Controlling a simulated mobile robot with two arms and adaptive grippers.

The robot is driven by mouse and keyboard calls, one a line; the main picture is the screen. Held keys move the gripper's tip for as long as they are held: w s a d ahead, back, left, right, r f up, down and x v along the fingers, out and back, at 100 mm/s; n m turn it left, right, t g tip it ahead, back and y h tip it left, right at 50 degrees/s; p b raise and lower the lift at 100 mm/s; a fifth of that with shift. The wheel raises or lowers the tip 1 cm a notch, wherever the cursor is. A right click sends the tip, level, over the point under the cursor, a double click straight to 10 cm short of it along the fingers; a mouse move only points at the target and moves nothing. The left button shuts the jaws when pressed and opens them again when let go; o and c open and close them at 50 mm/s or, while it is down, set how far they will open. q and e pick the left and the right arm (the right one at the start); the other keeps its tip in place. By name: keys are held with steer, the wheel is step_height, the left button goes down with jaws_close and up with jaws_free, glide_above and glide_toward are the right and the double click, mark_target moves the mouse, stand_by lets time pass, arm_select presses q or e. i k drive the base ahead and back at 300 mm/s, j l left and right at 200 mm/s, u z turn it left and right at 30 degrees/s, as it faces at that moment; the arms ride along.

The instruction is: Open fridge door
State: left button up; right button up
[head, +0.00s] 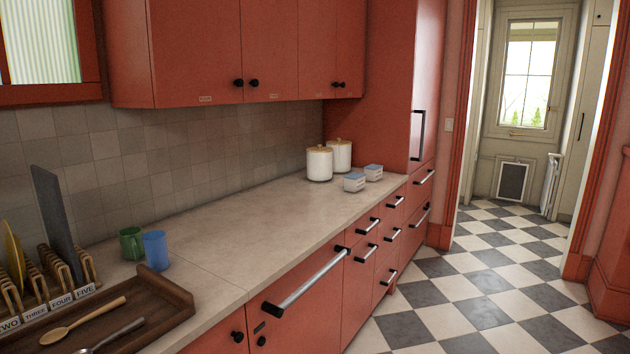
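A tall red cabinet (385,75) stands at the far end of the counter. Its narrow front faces right and carries a long dark vertical handle (418,135). This tall unit looks like the fridge, but no label shows that it is. Its door appears shut, seen at a steep angle. Neither of my grippers is in view.
A long bar handle (300,285) and drawer handles stick out below. The checkered floor (480,290) is clear towards the doorway.

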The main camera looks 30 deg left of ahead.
mark_target(430, 14)
steer(key=i+l+u, duration=0.2)
steer(key=u, duration=0.2)
steer(key=i+l+u, duration=0.75)
steer(key=i+l, duration=0.15)
steer(key=l, duration=0.2)
steer(key=i+l, duration=0.15)
steer(key=l, duration=0.15)
steer(key=i+l+u, duration=0.1)
steer(key=l, duration=0.25)
steer(key=i+l, duration=0.2)
steer(key=l, duration=0.15)
steer(key=i+l, duration=0.15)
steer(key=l, duration=0.2)
steer(key=i+l+u, duration=0.1)
steer(key=l, duration=0.25)
steer(key=i, duration=0.05)
